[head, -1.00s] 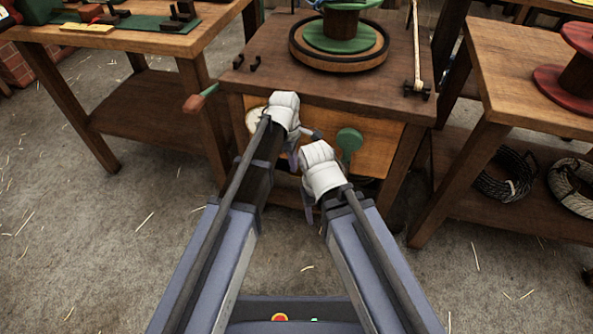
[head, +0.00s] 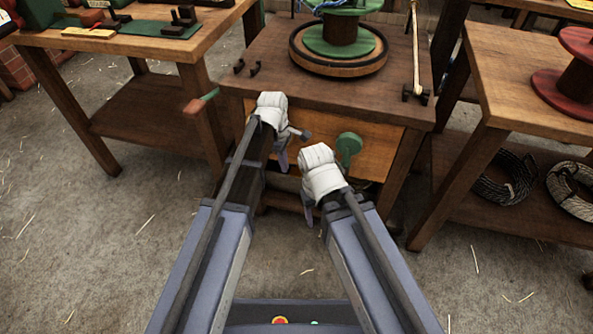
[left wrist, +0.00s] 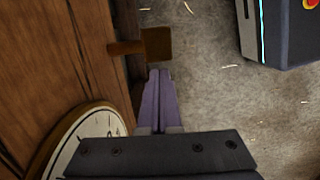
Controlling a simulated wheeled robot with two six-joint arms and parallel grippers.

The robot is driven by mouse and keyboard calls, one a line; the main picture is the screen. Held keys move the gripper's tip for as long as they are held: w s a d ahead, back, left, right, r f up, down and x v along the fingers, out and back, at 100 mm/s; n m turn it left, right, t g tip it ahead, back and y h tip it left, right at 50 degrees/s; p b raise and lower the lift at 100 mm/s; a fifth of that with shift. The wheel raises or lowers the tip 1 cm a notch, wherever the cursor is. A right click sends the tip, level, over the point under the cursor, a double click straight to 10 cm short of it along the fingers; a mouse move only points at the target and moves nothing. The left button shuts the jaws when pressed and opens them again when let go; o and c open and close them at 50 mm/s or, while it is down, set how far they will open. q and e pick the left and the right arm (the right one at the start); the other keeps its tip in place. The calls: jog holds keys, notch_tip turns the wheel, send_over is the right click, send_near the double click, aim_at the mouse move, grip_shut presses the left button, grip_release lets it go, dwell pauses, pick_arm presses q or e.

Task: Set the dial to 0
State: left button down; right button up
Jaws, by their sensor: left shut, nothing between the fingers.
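The dial (left wrist: 92,145) is a round pale face with dark marks and a brown rim on the wooden cabinet front. It shows partly at the lower left of the left wrist view; no reading is clear. In the head view my left wrist hides it. My left gripper (head: 283,160) is shut and empty in front of the cabinet; its purple fingers (left wrist: 161,75) lie together, to the right of the dial and apart from it. My right gripper (head: 309,213) hangs low before the cabinet, mostly hidden by its own wrist.
A green round knob (head: 348,146) is on the cabinet front, right of my wrists. A brown block (left wrist: 156,44) is just beyond my left fingertips. A spool on a turntable (head: 340,66) stands on top. Tables flank both sides.

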pick_arm(q)
notch_tip(320, 180, up, 8)
jog(key=p, duration=0.7)
jog(key=shift+a+f, duration=0.2)
jog(key=shift+a, duration=0.15)
jog(key=shift+w, duration=0.1)
jog(key=s+a+m+y, duration=0.1)
jog(key=s+m+y, duration=0.2)
jog(key=s+m, duration=1.6)
notch_tip(320, 180, up, 32)
jog(key=p, duration=3.2)
jog(key=shift+w+h, duration=0.25)
jog(key=shift+h, duration=0.05)
jog(key=shift+f, duration=0.1)
